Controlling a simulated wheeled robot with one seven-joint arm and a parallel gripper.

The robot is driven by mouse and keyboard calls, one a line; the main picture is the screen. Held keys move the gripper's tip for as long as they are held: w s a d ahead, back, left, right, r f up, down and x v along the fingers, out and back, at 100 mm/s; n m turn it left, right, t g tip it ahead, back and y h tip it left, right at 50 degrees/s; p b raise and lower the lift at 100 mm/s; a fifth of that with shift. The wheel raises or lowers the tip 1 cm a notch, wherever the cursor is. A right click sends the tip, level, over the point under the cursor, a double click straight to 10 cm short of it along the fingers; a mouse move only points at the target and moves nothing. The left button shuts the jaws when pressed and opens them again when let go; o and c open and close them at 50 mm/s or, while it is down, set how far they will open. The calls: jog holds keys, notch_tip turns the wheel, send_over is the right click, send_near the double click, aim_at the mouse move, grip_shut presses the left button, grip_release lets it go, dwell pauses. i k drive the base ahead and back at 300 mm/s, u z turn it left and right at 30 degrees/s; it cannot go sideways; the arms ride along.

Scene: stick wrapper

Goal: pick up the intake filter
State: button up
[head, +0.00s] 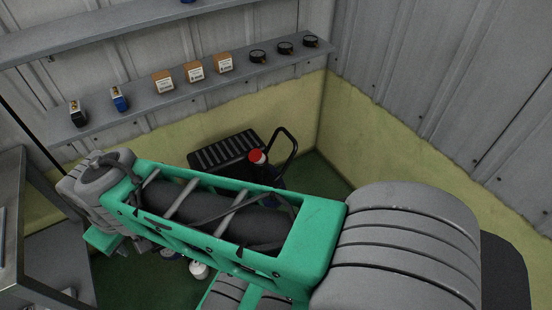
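I cannot tell for certain which thing is the intake filter. My green and grey arm fills the lower middle of the head view, well in front of the shelf. My gripper's fingers do not show, and nothing is seen held.
The lower shelf (140,112) runs along the corrugated wall, with another shelf (110,28) above it. A metal bench (12,215) stands at the left. My arm hides much of the green floor.

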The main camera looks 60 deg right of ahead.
aim_at(256, 156)
jog(key=u, duration=0.3)
jog(key=i, duration=0.45)
jog(key=z, duration=0.05)
